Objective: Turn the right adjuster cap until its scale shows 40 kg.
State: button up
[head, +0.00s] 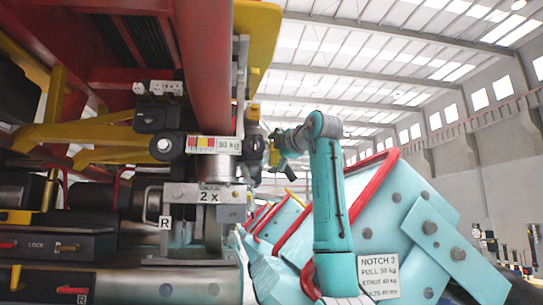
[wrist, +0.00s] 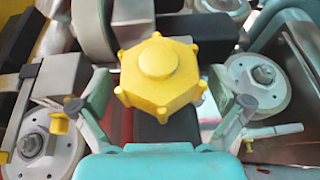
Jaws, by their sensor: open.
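The yellow lobed adjuster cap (wrist: 157,75) is face-on in the middle of the wrist view. My gripper (wrist: 160,92) is open, with one finger on each side of the cap; whether either finger touches it I cannot tell. In the head view, my gripper (head: 268,150) is at the right end of the adjuster, small and partly hidden. The scale plate (head: 213,145) has coloured bands and a small readout that looks like 30 kg. A plate marked R (head: 165,222) hangs below it.
A red tube (head: 205,70) runs down above the scale. A "2 X" block (head: 207,196) sits below. In the wrist view, round grey wheels flank the cap at left (wrist: 35,145) and right (wrist: 262,80). A notice (head: 379,276) is on the turquoise bodywork (head: 400,195).

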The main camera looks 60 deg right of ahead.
jog(key=shift+w+d, duration=0.15)
jog(key=shift+w, duration=0.2)
jog(key=shift+c, duration=0.3)
jog(key=c, duration=1.1)
jog(key=shift+m+g+y, duration=0.5)
jog(key=shift+g+y, duration=0.2)
jog(key=shift+g, duration=0.4)
jog(key=shift+m+g+y, duration=0.3)
jog(key=shift+g+y, duration=0.3)
jog(key=shift+g, duration=0.3)
jog(key=shift+f+g+y, duration=0.15)
jog(key=shift+g+y, duration=0.15)
